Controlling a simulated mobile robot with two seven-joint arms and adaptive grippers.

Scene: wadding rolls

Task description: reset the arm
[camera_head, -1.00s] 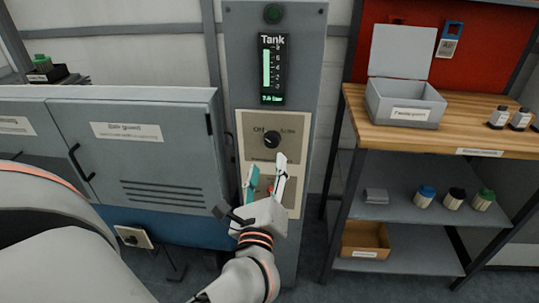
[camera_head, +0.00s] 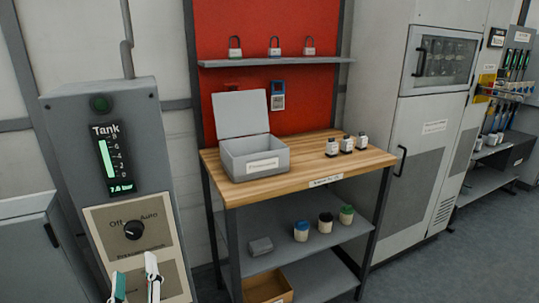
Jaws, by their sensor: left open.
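My left gripper (camera_head: 136,284) shows at the bottom left of the head view, with only its two fingers in the picture. The fingers stand apart, with nothing visible between them. One has a teal face and the other is white. They are in front of the lower part of the grey control post (camera_head: 138,190), below its black selector knob (camera_head: 133,230). Whether they touch the panel cannot be told. The rest of my left arm is below the picture edge. My right gripper is not in view.
A wooden-topped workbench (camera_head: 225,190) stands right of the post, bearing an open grey box (camera_head: 255,158) and several small bottles. Padlocks (camera_head: 274,47) stand on a shelf against a red board. Grey cabinets (camera_head: 420,150) stand further right. Open floor (camera_head: 440,270) lies at the lower right.

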